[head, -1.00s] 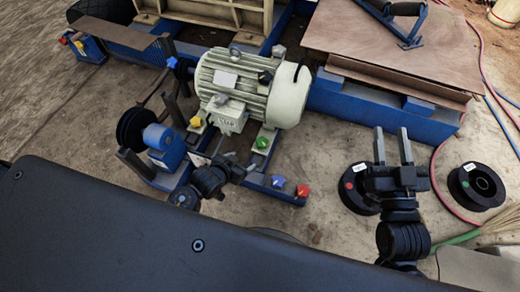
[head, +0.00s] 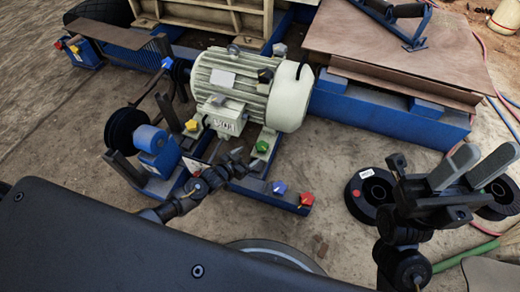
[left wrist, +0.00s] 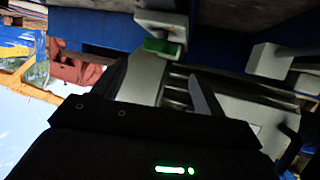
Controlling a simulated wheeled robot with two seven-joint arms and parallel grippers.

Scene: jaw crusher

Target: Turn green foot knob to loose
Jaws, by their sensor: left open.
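The green foot knob (head: 262,147) sits at the near side of the cream motor (head: 250,88), above the blue base rail. My left gripper (head: 243,162) is just left of and nearer than the knob, and apart from it in the head view. In the left wrist view the green knob (left wrist: 160,46) lies beyond and between the spread fingers of my left gripper (left wrist: 158,82), which is open and empty. My right gripper (head: 482,155) is open and empty at the far right, over the black spools.
A yellow knob (head: 192,125), a blue knob (head: 279,187) and a red knob (head: 306,199) are on the motor base. Bare floor lies between the base and this spool.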

